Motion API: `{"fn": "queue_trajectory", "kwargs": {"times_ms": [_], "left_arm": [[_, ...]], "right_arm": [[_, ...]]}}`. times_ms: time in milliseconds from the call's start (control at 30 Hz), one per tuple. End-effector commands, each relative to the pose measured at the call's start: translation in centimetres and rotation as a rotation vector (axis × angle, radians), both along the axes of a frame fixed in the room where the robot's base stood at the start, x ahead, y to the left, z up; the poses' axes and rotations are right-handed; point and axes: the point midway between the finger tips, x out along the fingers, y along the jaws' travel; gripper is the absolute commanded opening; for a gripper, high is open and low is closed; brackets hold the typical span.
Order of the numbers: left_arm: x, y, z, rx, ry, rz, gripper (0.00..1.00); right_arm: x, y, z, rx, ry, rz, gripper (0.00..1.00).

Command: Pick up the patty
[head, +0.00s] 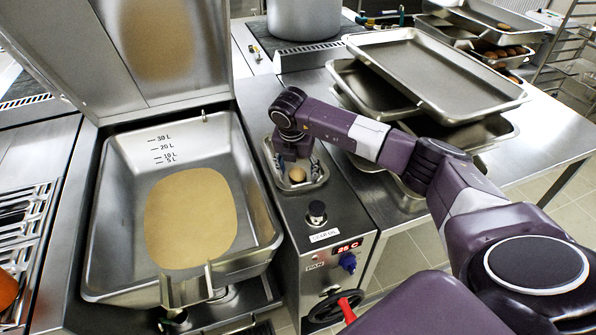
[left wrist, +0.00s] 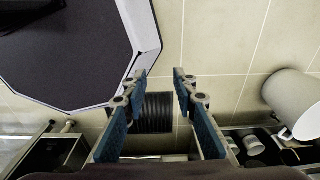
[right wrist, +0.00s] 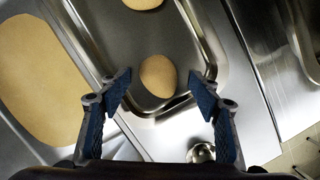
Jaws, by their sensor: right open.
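A tan, oval patty (right wrist: 158,76) lies in a small metal tray (right wrist: 209,52), between the open fingers of my right gripper (right wrist: 159,82) in the right wrist view. In the head view the patty (head: 297,174) shows in the small tray (head: 322,180) on the counter, below my right gripper (head: 292,158). A second patty (right wrist: 143,4) is partly cut off at the top of the right wrist view. My right gripper is open and empty; whether it touches the patty I cannot tell. My left gripper (left wrist: 160,75) is open and empty, seen only in the left wrist view.
A large tilting pan (head: 120,200) with a tan, oval area on its bottom stands left of the tray. A black knob (head: 317,210) and a temperature display (head: 348,247) sit in front of it. Stacked metal trays (head: 430,75) fill the table to the right.

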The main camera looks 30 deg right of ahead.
Motion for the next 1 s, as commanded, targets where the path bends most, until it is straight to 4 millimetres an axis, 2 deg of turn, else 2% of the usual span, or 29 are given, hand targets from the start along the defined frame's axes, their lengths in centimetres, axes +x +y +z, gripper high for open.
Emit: {"fn": "queue_trajectory", "kwargs": {"times_ms": [100, 200, 600, 867, 1000], "left_arm": [[1.7, -0.2, 0.1, -0.003, -0.025, 0.000, 0.26], [2.0, -0.2, 0.1, -0.004, -0.031, 0.000, 0.26], [0.7, -0.1, 0.0, -0.002, -0.011, -0.001, 0.26], [0.5, -0.1, 0.0, -0.002, -0.008, -0.001, 0.26], [0.5, -0.1, -0.3, -0.002, -0.008, -0.001, 0.26]], "right_arm": [[0.0, 0.0, -0.1, 0.000, 0.000, 0.000, 0.58], [0.0, 0.0, -0.1, 0.000, 0.000, 0.000, 0.56], [0.0, 0.0, 0.0, 0.000, 0.000, 0.000, 0.13], [0.0, 0.0, 0.1, 0.000, -0.002, -0.001, 0.13], [0.1, 0.0, 0.9, 0.001, -0.003, 0.000, 0.13]]}}
